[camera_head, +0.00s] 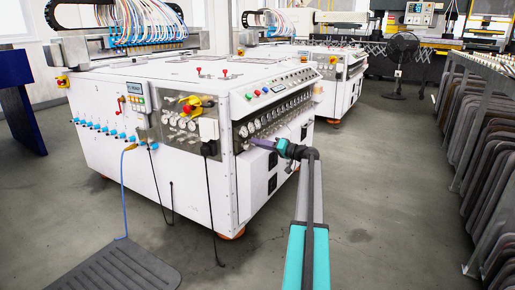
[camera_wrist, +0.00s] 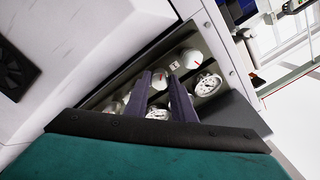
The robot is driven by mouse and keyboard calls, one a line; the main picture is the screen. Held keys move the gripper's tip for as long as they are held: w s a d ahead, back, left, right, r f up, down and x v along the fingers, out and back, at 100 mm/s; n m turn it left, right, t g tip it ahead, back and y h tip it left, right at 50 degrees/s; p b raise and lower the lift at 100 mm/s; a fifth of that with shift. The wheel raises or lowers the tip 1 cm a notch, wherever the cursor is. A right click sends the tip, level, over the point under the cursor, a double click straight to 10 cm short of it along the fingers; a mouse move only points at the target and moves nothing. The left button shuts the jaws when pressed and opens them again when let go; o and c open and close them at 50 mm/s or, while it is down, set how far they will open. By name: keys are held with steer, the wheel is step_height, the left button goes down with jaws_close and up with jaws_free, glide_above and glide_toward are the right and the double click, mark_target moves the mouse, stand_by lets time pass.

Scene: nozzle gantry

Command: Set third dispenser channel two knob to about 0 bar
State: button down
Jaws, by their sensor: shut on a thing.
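In the wrist view, the two dark fingers of my gripper (camera_wrist: 159,76) stand on either side of a white round knob (camera_wrist: 159,82) with a red mark, and are shut on it. A second white knob (camera_wrist: 190,58) with a red line sits to its upper right. A white gauge (camera_wrist: 207,84) lies below that one, and another gauge (camera_wrist: 158,113) shows partly between my fingers. A small label (camera_wrist: 174,66) between the knobs is too small to read surely. In the head view, my gripper (camera_head: 263,143) reaches the left end of the gauge panel (camera_head: 284,115).
The panel is on the side of a white machine (camera_head: 150,175) with coloured tubes on top. A black cable (camera_head: 210,170) hangs near its corner. A rack of dark panels (camera_head: 490,130) stands at right. The floor (camera_head: 385,190) between is clear.

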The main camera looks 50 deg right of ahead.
steer(key=shift+w+a, duration=0.1)
steer(key=shift+a, duration=0.2)
steer(key=c, duration=1.5)
jaws_free()
steer(key=shift+d, duration=0.15)
steer(key=shift+s+d, duration=0.1)
steer(key=shift+s, duration=0.1)
steer(key=shift+p+v, duration=2.4)
steer(key=shift+v, duration=4.35)
